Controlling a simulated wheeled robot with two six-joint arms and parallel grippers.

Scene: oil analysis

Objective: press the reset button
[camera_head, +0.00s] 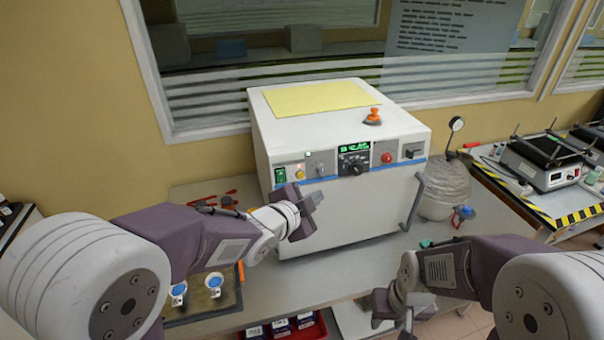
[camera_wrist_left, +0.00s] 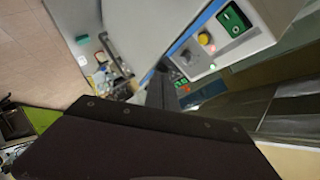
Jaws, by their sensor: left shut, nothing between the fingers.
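A white box-shaped machine (camera_head: 340,215) stands on the table with a control strip along its upper front. The strip carries a green rocker switch (camera_head: 280,175), a yellow button (camera_head: 300,172), a knob with a green display (camera_head: 354,162) and a red button (camera_head: 387,157). No label naming the reset button is readable. My left gripper (camera_head: 318,197) is shut and empty, in front of the machine's left part, below the strip. In the left wrist view, the yellow button (camera_wrist_left: 205,38) and green switch (camera_wrist_left: 234,19) show at upper right. My right gripper (camera_head: 396,312) hangs low at right, its jaws unclear.
An orange knob (camera_head: 373,116) stands on the machine's top, beside a yellow sheet (camera_head: 318,98). A handle (camera_head: 413,201) sticks out at its right front. A round vessel with a gauge (camera_head: 445,188) stands close on the right. A red tray (camera_head: 290,329) lies at the front.

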